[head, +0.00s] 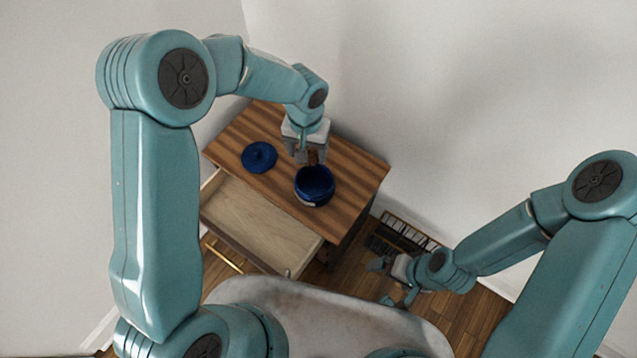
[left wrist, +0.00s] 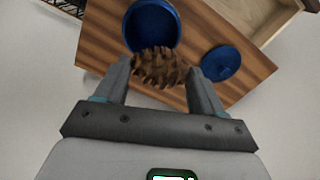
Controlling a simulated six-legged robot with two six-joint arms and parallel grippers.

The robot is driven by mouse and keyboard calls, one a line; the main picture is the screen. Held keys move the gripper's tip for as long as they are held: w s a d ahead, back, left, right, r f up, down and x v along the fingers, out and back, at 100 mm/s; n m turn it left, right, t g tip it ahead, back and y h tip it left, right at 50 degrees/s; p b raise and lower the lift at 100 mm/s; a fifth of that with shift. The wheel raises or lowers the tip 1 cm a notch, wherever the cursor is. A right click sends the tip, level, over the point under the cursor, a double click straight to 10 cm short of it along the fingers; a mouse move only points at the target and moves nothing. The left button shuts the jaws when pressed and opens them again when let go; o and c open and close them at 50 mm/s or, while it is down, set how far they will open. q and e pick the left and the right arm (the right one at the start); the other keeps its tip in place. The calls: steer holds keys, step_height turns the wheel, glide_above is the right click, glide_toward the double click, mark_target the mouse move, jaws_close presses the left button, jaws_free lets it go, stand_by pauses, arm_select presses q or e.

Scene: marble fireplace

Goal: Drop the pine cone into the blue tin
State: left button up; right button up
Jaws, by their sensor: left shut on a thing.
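The brown pine cone (left wrist: 160,68) is between the fingers of my left gripper (left wrist: 160,80), which is shut on it. In the head view my left gripper (head: 308,158) hangs above the cabinet top, just behind the blue tin (head: 314,186); only a little of the pine cone shows there. The tin is upright and uncovered. In the left wrist view the tin (left wrist: 150,22) is just beyond the pine cone, which overlaps its near rim. The blue lid (head: 259,157) lies on the cabinet top, left of the tin. My right gripper (head: 386,282) is low at the right, open and empty.
The wooden cabinet (head: 350,172) has a striped top, and its light drawer (head: 262,225) is pulled out at the front and looks empty. A dark slatted rack (head: 405,232) is on the floor to the right. White walls stand close behind the cabinet.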

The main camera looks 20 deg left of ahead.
arm_select(q)
step_height(320, 180, down, 5)
steer(key=b, duration=0.2)
steer(key=shift+f+b, duration=0.1)
steer(key=shift+b, duration=0.3)
steer(key=o, duration=1.1)
step_height(320, 180, up, 16)
steer(key=p, duration=0.2)
steer(key=shift+r, duration=0.25)
steer(key=shift+f, duration=0.1)
